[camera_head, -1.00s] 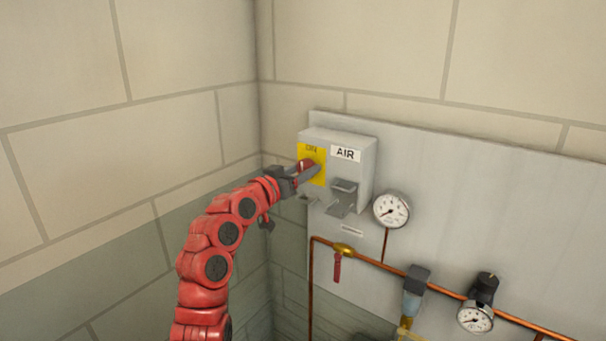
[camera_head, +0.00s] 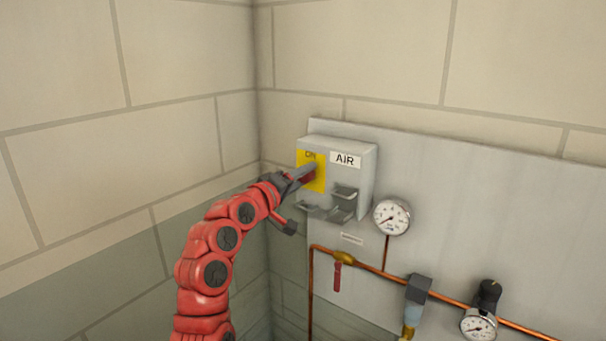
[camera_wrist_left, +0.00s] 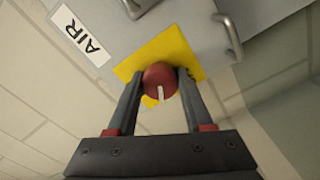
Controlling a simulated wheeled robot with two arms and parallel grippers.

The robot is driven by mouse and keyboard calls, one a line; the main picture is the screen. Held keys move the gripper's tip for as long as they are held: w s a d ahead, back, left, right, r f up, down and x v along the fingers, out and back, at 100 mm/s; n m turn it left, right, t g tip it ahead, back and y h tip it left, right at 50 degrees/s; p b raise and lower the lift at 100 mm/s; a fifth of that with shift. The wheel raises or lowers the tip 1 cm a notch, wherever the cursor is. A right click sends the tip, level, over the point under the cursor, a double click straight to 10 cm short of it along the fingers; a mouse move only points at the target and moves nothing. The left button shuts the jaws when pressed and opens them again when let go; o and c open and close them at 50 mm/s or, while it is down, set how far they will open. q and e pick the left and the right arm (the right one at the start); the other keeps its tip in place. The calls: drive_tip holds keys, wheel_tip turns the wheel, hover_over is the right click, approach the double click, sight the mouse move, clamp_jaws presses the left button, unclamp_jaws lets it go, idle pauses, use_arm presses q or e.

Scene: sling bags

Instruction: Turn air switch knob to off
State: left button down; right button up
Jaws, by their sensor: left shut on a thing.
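The red air switch knob (camera_wrist_left: 160,80) sits on a yellow plate (camera_wrist_left: 172,47) on the grey switch box. It has a white pointer mark. In the head view the yellow plate (camera_head: 318,178) reads "ON" at its top, and an "AIR" label (camera_head: 345,160) is beside it. My left gripper (camera_wrist_left: 160,82) is shut on the knob, one finger on each side; in the head view the gripper (camera_head: 306,172) reaches the box from the left and mostly hides the knob. In the wrist view the box is turned and the white mark points toward the gripper's palm. My right gripper is not in view.
Metal brackets (camera_head: 344,203) stick out of the box's lower part. A gauge (camera_head: 392,216), a copper pipe (camera_head: 376,269) with a red-handled valve (camera_head: 337,277), and another gauge (camera_head: 478,326) are on the grey panel. A block wall corner is close on the left.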

use_arm(q)
drive_tip(key=n+p, duration=0.2)
drive_tip(key=n, duration=0.1)
drive_tip(key=n+p, duration=0.1)
drive_tip(key=shift+r+n, duration=0.25)
drive_tip(key=shift+n, duration=0.05)
drive_tip(key=shift+f+n+p, duration=0.15)
drive_tip(key=shift+n+p, duration=0.45)
drive_tip(key=shift+p, duration=0.1)
drive_tip(key=shift+c, duration=1.5)
unclamp_jaws()
drive_tip(key=shift+a, duration=0.1)
drive_tip(key=shift+f, duration=0.1)
